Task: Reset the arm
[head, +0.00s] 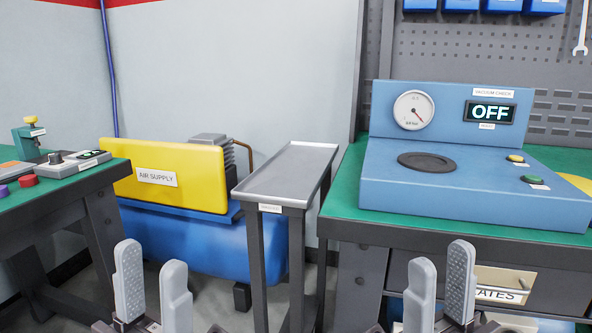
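My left gripper (152,291) is at the bottom left of the head view. Its two grey fingers stand upright and apart, with nothing between them. My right gripper (440,289) is at the bottom right, in front of the right bench's lower shelf area. Its fingers are also apart and empty. Neither gripper touches anything that I can see. The arms behind the grippers are mostly below the picture's edge.
A blue vacuum check unit (457,183) reading OFF stands on the right green-topped bench (345,205). A narrow grey tray stand (285,172) is in the middle. Behind it is the yellow and blue air supply (205,170). A left bench (92,180) holds small buttons and a control box.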

